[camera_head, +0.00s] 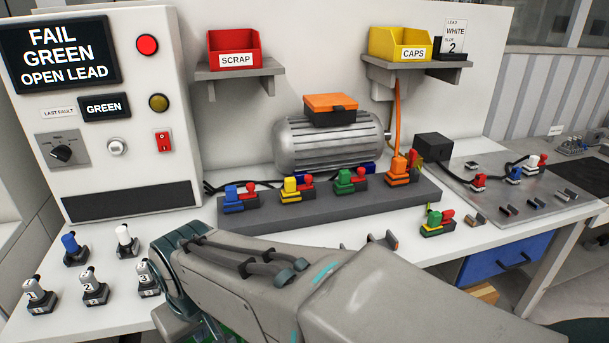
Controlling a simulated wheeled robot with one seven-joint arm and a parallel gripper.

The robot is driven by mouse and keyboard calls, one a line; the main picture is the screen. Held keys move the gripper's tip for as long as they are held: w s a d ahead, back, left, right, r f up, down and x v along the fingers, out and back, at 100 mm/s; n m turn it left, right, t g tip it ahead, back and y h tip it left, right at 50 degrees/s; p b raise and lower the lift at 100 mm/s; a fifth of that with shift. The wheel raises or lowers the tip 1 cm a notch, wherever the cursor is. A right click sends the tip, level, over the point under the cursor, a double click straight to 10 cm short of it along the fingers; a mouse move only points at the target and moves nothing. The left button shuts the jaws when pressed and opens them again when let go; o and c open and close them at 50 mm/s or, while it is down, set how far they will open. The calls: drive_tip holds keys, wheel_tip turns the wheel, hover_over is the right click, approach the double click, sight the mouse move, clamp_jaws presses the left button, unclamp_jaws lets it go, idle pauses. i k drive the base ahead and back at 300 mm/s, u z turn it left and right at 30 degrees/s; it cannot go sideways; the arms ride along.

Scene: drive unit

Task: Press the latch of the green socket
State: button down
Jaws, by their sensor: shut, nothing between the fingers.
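A green socket (344,181) sits third from the left on the grey rail (270,221), with a red part (361,175) at its right side. Which part is its latch is too small to tell. Another green piece (433,221) with red and yellow parts lies on the table at the right, off the rail. My arm crosses the front of the picture, below the rail. My gripper is out of view, so its place relative to the green socket is hidden.
Blue (234,199), yellow (291,188) and orange (398,171) sockets share the rail. A motor (330,143) stands behind it. The panel screen (60,54) reads "FAIL GREEN OPEN LEAD". Several plugs, including a white one (124,240), stand front left. Red (234,50) and yellow (399,44) bins sit on shelves.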

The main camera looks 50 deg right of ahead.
sight(360, 170)
drive_tip(key=z, duration=1.9)
